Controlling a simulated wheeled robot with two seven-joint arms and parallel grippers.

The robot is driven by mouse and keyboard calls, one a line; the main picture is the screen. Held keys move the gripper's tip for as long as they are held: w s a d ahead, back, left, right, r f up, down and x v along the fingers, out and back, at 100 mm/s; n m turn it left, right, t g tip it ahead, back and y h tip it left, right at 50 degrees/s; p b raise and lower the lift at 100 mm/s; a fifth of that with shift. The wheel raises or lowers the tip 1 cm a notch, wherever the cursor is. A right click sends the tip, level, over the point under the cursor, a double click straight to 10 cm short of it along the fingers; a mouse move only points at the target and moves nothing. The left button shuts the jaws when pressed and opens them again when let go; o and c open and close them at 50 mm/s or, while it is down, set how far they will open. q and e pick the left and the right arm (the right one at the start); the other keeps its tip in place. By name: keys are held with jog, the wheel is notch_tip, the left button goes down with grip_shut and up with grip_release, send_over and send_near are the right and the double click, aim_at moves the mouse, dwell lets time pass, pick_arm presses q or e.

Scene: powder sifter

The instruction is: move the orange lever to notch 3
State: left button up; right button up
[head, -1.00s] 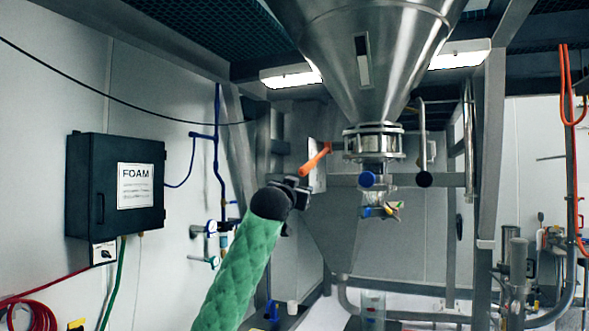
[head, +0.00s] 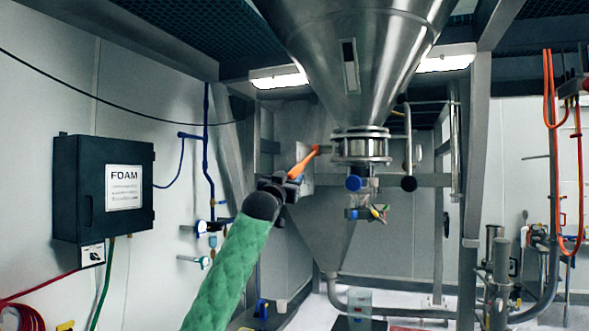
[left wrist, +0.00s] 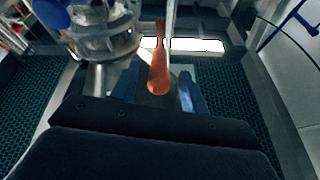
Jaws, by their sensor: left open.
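The orange lever (head: 304,162) slants down and left from its pivot beside the hopper's bottom collar. A pale plate (head: 307,184) is behind it; I cannot make out notch marks or numbers. My left gripper (head: 293,181) is at the lever's lower end in the head view and hides its tip. In the left wrist view, the lever (left wrist: 158,72) lies between the two fingers of my open left gripper (left wrist: 160,88), with its rounded end toward the palm. Contact with the fingers cannot be told. My right gripper is not in view.
The steel hopper (head: 375,50) and its clamped collar (head: 361,145) are right of the lever. The foam box (head: 103,188) is on the left wall. Space between box and lever is mostly free.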

aim_at(295, 172)
pick_arm(q)
jog(key=p+x, duration=0.2)
jog(key=x, duration=0.1)
jog(key=shift+w+d+r, duration=0.15)
jog(key=shift+w+r, duration=0.05)
jog(key=shift+r, duration=0.1)
jog(key=shift+w+f, duration=0.1)
jog(key=shift+w, duration=0.25)
jog(key=shift+s, duration=0.1)
grip_shut()
